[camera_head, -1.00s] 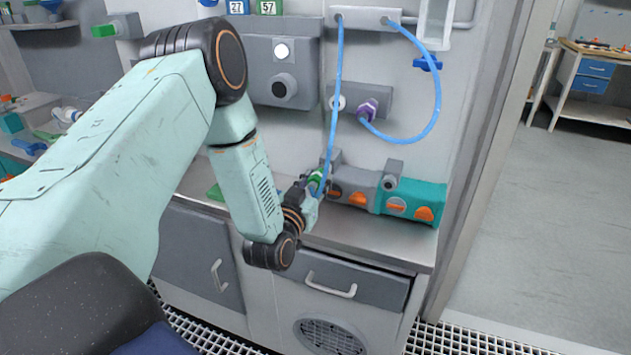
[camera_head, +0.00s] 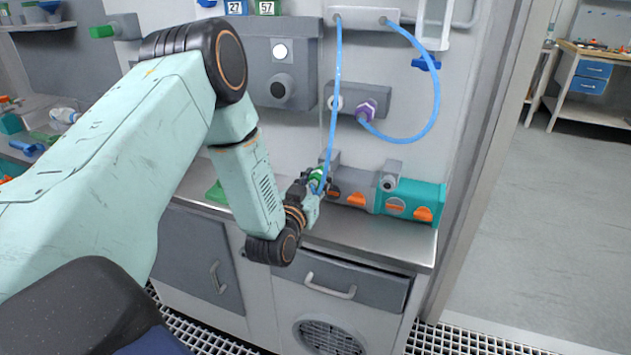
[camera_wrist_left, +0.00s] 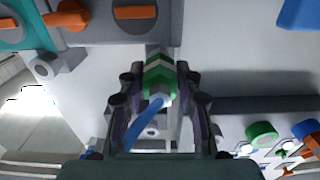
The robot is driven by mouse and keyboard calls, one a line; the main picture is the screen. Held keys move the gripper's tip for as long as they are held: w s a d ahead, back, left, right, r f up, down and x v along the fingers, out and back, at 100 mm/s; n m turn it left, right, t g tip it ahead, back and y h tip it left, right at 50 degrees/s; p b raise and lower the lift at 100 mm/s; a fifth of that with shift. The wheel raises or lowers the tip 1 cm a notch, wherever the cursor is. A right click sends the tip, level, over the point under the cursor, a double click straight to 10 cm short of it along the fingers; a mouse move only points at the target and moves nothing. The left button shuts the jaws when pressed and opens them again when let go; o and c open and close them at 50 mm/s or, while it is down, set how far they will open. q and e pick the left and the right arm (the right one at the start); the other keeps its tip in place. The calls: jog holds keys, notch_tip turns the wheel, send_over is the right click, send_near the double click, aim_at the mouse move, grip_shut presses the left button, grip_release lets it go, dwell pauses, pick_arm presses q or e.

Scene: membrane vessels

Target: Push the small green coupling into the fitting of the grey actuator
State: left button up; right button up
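The small green coupling (camera_head: 316,177), with a blue hose on its rear end, is in my left gripper (camera_head: 312,187). In the left wrist view the green coupling (camera_wrist_left: 158,78) sits between the two dark fingers of the left gripper (camera_wrist_left: 158,95), which are shut on it. The grey actuator (camera_head: 341,177) stands on the counter just right of the gripper, with orange knobs. It fills the upper part of the wrist view (camera_wrist_left: 105,18). Its grey fitting (camera_wrist_left: 159,52) lies straight ahead of the coupling; I cannot tell how deep the coupling sits. My right gripper is not in view.
A teal unit (camera_head: 428,196) with orange knobs adjoins the actuator on the right. The blue hose (camera_head: 336,90) runs up to a wall bracket (camera_head: 364,17); another loop ends at a purple connector (camera_head: 367,109). The counter's front strip (camera_head: 370,235) is clear.

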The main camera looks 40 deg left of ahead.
pick_arm(q)
jog(key=o, duration=0.5)
jog(key=v, duration=1.2)
jog(key=shift+f, duration=0.1)
jog(key=s+d+f+g+h, duration=0.2)
jog(key=s+d+f+g, duration=0.15)
jog(key=f, duration=0.35)
jog(key=s+d+f+g+h, duration=0.2)
jog(key=s+d+f+g, duration=0.15)
jog(key=f, duration=0.35)
jog(key=s+d+f+g, duration=0.1)
jog(key=s+f+g, duration=0.2)
jog(key=s, duration=0.4)
jog(key=s+d+f+m+g, duration=0.1)
jog(key=s+d+f+g, duration=0.1)
jog(key=s+g, duration=0.2)
jog(key=s+d+f+m+g, duration=0.1)
jog(key=s+d+f+g, duration=0.1)
jog(key=s, duration=0.8)
jog(key=shift+s+d+f+g, duration=0.1)
jog(key=shift+f+g, duration=0.25)
jog(key=shift+f, duration=0.05)
jog(key=shift+s+d+f+g, duration=0.1)
jog(key=shift+d+f+g, duration=0.05)
jog(key=shift+f+g, duration=0.25)
